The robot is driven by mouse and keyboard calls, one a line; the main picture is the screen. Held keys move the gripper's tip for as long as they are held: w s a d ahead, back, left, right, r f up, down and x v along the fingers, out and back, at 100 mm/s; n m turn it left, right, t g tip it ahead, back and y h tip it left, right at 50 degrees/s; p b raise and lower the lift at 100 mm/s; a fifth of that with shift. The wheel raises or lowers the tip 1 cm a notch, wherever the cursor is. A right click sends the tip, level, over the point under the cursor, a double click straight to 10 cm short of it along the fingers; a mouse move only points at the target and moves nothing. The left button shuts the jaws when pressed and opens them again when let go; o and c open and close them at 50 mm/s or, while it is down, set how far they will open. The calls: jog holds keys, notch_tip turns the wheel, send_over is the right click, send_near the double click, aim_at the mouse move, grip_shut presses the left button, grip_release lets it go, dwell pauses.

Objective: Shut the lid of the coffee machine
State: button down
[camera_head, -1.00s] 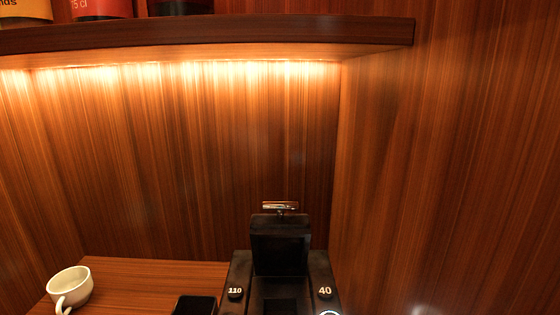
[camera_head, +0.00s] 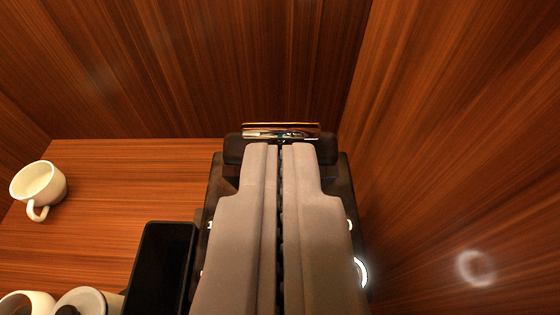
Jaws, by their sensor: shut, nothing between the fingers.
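The black coffee machine (camera_head: 213,200) stands against the back of the counter, mostly hidden under my gripper. The chrome handle (camera_head: 281,131) of its lid shows just beyond my fingertips. A dark part of the lid (camera_head: 232,150) shows to either side of the fingertips; the rest is hidden, so I cannot tell its exact angle. My gripper (camera_head: 280,149) is shut and empty, its two grey fingers together. The tips overlap the lid just below the handle in the picture; I cannot tell whether they touch it.
A white cup (camera_head: 39,187) stands on the wooden counter (camera_head: 130,190) at the left. A black tray (camera_head: 160,265) sits left of the machine. Another cup (camera_head: 25,304) shows at the bottom left. A wooden wall (camera_head: 460,170) rises close on the right.

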jog(key=x, duration=0.6)
jog(key=shift+w, duration=0.25)
jog(key=shift+s+f, duration=0.1)
jog(key=s+f+t, duration=0.2)
jog(key=s, duration=0.1)
jog(key=s+f+t, duration=0.5)
jog(key=s+t, duration=0.1)
jog(key=s, duration=0.1)
jog(key=shift+f, duration=0.25)
jog(key=shift+s+f, duration=0.3)
jog(key=shift+f, duration=0.5)
jog(key=shift+s+f, duration=0.3)
jog(key=shift+f, duration=0.5)
jog(key=shift+s+f, duration=0.35)
jog(key=shift+f, duration=0.4)
jog(key=shift+s, duration=0.1)
